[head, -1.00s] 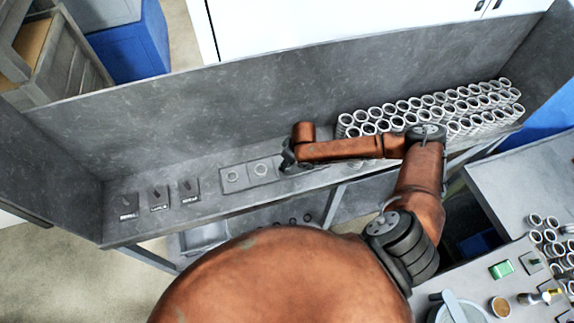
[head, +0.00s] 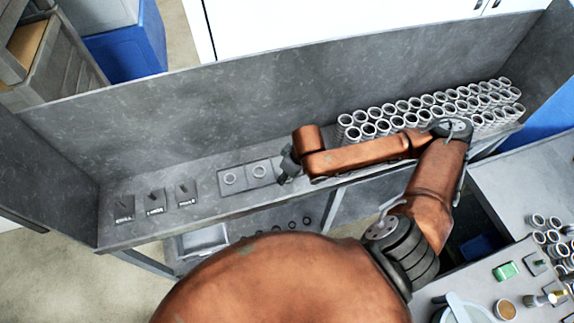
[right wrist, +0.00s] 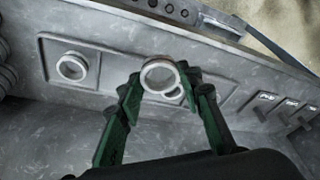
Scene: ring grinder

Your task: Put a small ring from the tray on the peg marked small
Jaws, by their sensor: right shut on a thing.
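My right gripper shows in the right wrist view (right wrist: 160,85), its green fingers shut on a ring (right wrist: 158,75). In the head view this gripper (head: 288,166) is at the right end of the ring tray (head: 246,188), and the held ring cannot be made out there. Rings lie in the tray's left (head: 230,179) and middle (head: 260,171) squares. Another tray ring (right wrist: 72,67) shows in the wrist view, and one is partly hidden behind the held ring. Three dark pegs stand left of the tray; the leftmost peg (head: 124,211) seems labelled small. My left gripper is out of view.
Stacked metal tubes (head: 430,108) fill the bench's right end, behind my forearm. A high back wall (head: 200,125) runs along the bench. A side table (head: 520,185) at right holds tubes, a green block and a bowl. The bench between tray and pegs is clear.

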